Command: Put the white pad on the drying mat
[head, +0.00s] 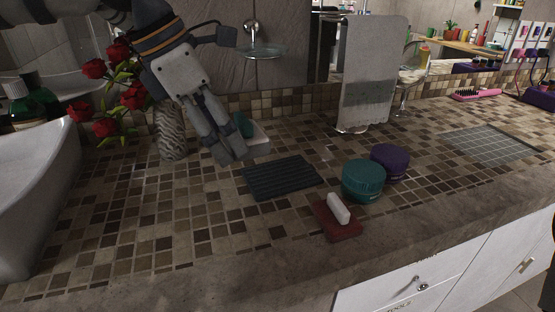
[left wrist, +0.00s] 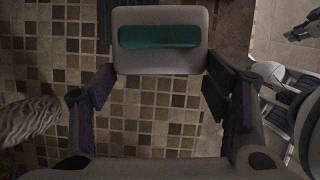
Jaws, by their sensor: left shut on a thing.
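The white pad (left wrist: 160,62) has a teal grip on top. In the left wrist view it sits between my left fingertips (left wrist: 160,84), which are shut on its two sides. In the head view my left gripper (head: 232,150) points down and partly hides the pad (head: 259,146). I cannot tell if the pad touches the counter. A dark ribbed mat (head: 282,178), which looks like the drying mat, lies bare just right of and nearer than the pad. What looks like my right gripper (left wrist: 300,27) shows small at the left wrist view's right edge.
A red pad with a white grip (head: 338,222), a teal jar (head: 362,182) and a purple jar (head: 390,160) stand right of the mat. A towel stand (head: 368,75) is behind. A ribbed vase (head: 170,135) with roses is close left of my gripper. A grey grid (head: 490,145) lies far right.

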